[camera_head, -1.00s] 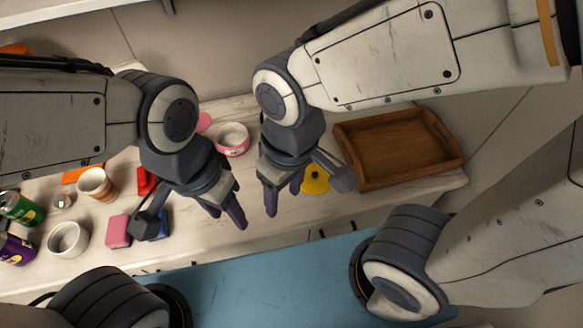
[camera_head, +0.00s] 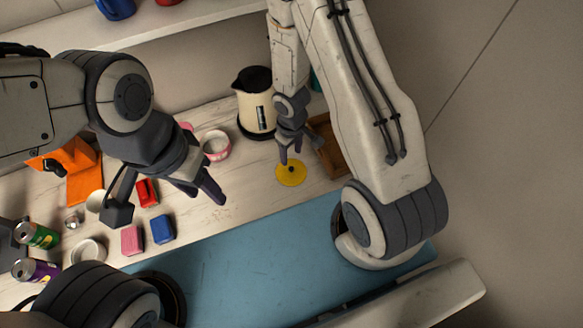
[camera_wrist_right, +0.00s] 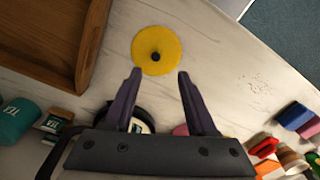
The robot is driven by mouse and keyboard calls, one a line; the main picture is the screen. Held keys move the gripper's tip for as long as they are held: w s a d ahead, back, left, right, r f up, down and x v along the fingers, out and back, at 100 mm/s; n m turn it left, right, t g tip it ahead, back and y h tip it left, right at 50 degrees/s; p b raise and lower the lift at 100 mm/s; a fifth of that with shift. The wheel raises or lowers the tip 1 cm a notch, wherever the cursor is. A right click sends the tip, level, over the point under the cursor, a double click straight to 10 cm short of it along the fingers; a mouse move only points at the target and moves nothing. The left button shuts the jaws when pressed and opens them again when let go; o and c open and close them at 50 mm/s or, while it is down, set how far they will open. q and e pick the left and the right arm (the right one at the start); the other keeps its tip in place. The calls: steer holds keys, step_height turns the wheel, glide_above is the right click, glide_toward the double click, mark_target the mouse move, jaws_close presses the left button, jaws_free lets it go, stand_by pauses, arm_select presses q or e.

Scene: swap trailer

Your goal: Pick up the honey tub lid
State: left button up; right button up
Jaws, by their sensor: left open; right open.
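A round yellow lid with a small dark knob, which I take for the honey tub lid (camera_head: 291,173), lies flat on the pale counter. It also shows in the right wrist view (camera_wrist_right: 156,50), just beyond my fingertips. My right gripper (camera_head: 291,158) is open and empty above the lid; in the wrist view its two fingers (camera_wrist_right: 158,75) stand apart with the lid ahead of them. My left gripper (camera_head: 208,199) is off to the left over the counter, with nothing visible in it. I cannot make out the honey tub itself.
A wooden tray (camera_wrist_right: 48,40) lies beside the lid, partly behind my right arm in the head view. A cream kettle (camera_head: 257,98) and a pink-banded bowl (camera_head: 216,144) stand behind. Red, pink and blue blocks (camera_head: 162,229), cans and cups are at left. The counter near the lid is clear.

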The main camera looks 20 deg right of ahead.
steer(key=b, duration=0.4)
glide_above(291, 168)
steer(key=f, duration=0.5)
steer(key=shift+s+a, duration=0.15)
steer(key=shift+s, duration=0.25)
steer(key=f+b, duration=0.2)
steer(key=f, duration=0.1)
steer(key=f+b, duration=0.2)
steer(key=shift+w+d+f, duration=0.1)
steer(key=shift+w+d, duration=0.1)
steer(key=shift+w, duration=0.2)
jaws_close()
